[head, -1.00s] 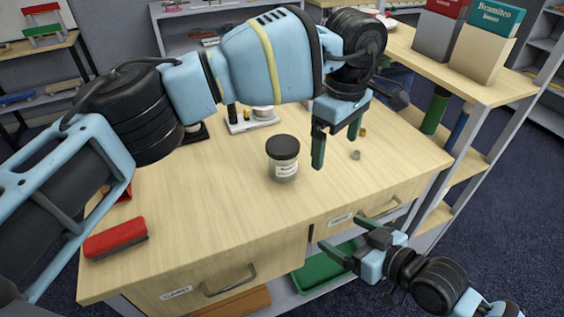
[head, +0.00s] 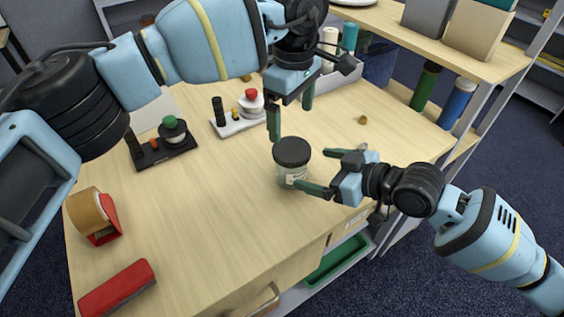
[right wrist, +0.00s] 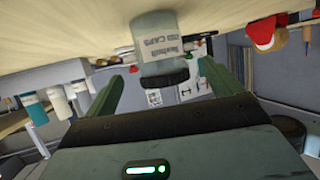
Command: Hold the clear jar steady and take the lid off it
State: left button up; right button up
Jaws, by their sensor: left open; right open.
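The clear jar (head: 288,177) stands upright on the table with its black lid (head: 292,151) on. A white label is on its side. In the right wrist view the jar (right wrist: 153,40) appears upside down, with the lid (right wrist: 165,79) between the fingers. My right gripper (head: 312,169) is open at the jar's right side, one fingertip near the label. I cannot tell whether it touches. My left gripper (head: 290,117) is open and empty, pointing down above and behind the lid, with one finger close to the lid's far edge in the picture.
On the wooden table (head: 200,230) are a tape dispenser (head: 92,214), a red block-like item (head: 118,288), a dark stand with a green knob (head: 170,130) and a white stand with a red knob (head: 245,108). A small brown piece (head: 362,120) lies at right.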

aim_at(293, 163)
pick_arm(q)
jog(key=shift+s+d, duration=0.1)
jog(key=shift+d, duration=0.05)
pick_arm(e)
jog(key=shift+w+a+f, duration=0.1)
jog(key=shift+a+f, duration=0.05)
jog(key=shift+x, duration=3.6)
